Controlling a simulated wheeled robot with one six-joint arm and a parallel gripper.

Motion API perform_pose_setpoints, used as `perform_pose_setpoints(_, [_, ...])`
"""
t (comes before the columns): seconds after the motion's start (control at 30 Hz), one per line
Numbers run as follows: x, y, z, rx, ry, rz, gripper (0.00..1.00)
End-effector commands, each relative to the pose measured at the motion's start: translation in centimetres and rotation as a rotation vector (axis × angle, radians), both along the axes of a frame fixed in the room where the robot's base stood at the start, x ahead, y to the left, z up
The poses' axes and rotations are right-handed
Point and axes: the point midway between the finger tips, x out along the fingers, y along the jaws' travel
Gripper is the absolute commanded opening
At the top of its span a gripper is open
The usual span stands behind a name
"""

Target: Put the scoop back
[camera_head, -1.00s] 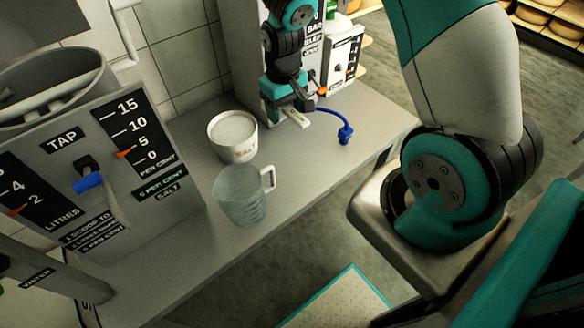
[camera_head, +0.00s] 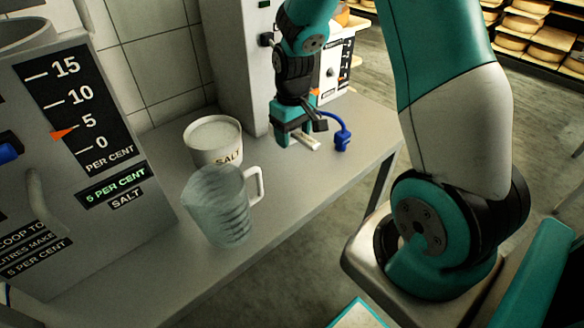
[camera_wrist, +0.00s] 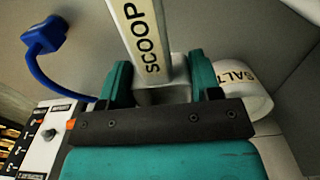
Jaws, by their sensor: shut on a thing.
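My gripper (camera_head: 299,132) is low over the bench, to the right of and behind the salt tub. In the wrist view my gripper (camera_wrist: 160,80) has its teal fingers on either side of the scoop (camera_wrist: 147,40), shut on it. The scoop has a pale handle marked SCOOP; its pale handle end also shows in the head view (camera_head: 306,142). The white salt tub (camera_head: 214,156), marked SALT and full of white salt, stands upright on the bench. It also shows in the wrist view (camera_wrist: 247,98), right of the gripper. Whether the scoop touches the bench I cannot tell.
A clear jug (camera_head: 222,212) with a handle stands in front of the tub. A blue hose end (camera_head: 342,139) lies right of the gripper.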

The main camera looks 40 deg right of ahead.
Motion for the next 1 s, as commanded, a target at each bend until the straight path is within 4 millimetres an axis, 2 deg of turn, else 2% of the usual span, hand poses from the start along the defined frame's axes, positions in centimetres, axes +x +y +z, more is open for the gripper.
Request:
perform_pose_setpoints(0.03, [-0.1, 0.0, -1.7, 0.001, 0.006, 0.0, 0.35])
perform_pose_setpoints(0.13, [-0.1, 0.0, -4.0, 0.001, 0.005, 0.0, 0.35])
perform_pose_setpoints(0.37, [0.0, 0.0, -6.3, 0.0, 0.001, 0.0, 0.35])
perform_pose_setpoints(0.6, [-0.1, 0.0, -9.8, 0.001, 0.003, 0.0, 0.35])
perform_pose_setpoints(1.0, [0.0, 0.0, -10.5, 0.0, -0.001, 0.0, 0.35])
